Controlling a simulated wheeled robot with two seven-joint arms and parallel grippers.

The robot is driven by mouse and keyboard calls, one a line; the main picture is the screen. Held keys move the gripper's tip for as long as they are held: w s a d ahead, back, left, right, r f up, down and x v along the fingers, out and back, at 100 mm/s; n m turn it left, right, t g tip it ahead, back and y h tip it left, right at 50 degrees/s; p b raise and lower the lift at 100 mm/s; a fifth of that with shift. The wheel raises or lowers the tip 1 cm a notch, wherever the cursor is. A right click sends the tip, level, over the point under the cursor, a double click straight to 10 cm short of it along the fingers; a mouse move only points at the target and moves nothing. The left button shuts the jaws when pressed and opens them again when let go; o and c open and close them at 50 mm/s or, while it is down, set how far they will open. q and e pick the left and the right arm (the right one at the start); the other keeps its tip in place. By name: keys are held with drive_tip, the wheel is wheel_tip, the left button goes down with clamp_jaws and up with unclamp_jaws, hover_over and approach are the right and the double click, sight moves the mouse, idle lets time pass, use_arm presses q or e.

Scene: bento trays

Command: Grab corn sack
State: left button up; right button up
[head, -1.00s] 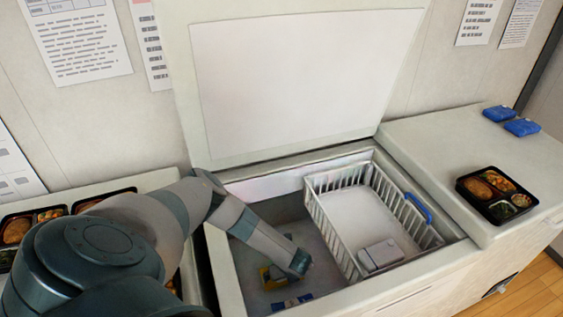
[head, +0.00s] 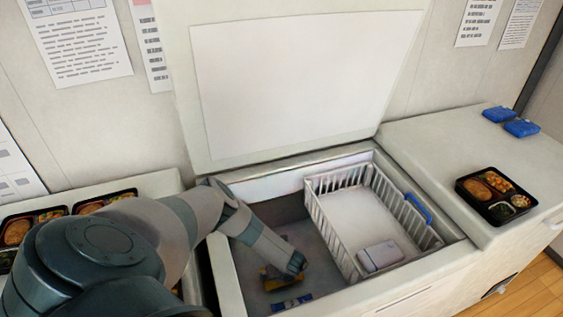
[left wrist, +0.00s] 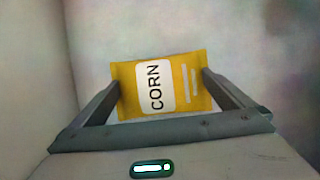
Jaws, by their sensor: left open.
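The yellow corn sack (left wrist: 188,88) with its white CORN label lies at the bottom of the open chest freezer (head: 225,270). In the head view only a small yellow part of the sack (head: 268,279) shows beside my arm. My left gripper (left wrist: 160,86) reaches down into the freezer. Its fingers are open, one at each side edge of the sack. I cannot tell whether they touch it. In the head view the fingertips are mostly hidden behind the wrist. My right gripper is not in view.
A blue packet (head: 291,303) lies near the sack. A white wire basket (head: 315,213) hangs in the freezer's right part, holding a pale box (head: 380,256). A bento tray (head: 495,208) and blue packs (head: 521,128) sit on the right counter. The lid (head: 300,90) stands open.

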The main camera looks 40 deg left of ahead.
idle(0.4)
use_arm(q)
drive_tip(key=c, duration=1)
drive_tip(key=shift+r, duration=0.15)
drive_tip(key=shift+r, duration=4.85)
